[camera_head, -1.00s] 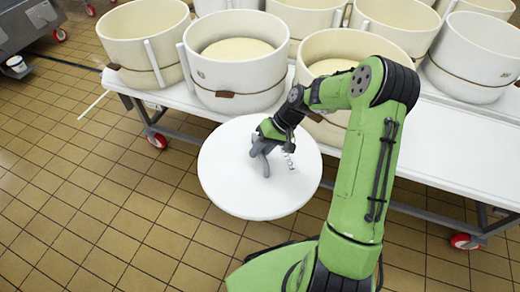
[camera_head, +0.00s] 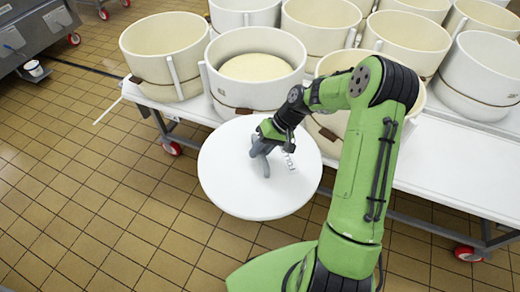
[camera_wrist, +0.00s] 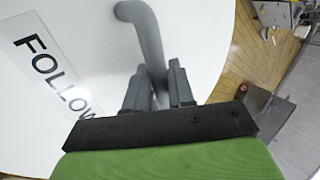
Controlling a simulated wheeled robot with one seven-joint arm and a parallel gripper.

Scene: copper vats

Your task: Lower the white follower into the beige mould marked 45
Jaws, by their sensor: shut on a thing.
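The white follower (camera_head: 235,185) is a large flat disc with a grey curved handle (camera_head: 259,163). My gripper (camera_head: 264,140) is shut on this handle and holds the disc over the tiled floor, in front of the bench. In the wrist view my gripper's fingers (camera_wrist: 160,82) pinch the handle (camera_wrist: 148,35), beside a label reading "FOLLOW" (camera_wrist: 50,70). Beige moulds stand on the bench: one at the front left corner (camera_head: 150,70), and one partly hidden behind my arm (camera_head: 325,135). No number 45 is readable on any mould.
A white mould with pale contents (camera_head: 225,95) stands between these beige moulds, just behind the disc. Several more moulds crowd the white wheeled bench (camera_head: 460,165). Its front edge lies close behind the disc. Tiled floor (camera_head: 90,190) is clear at left.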

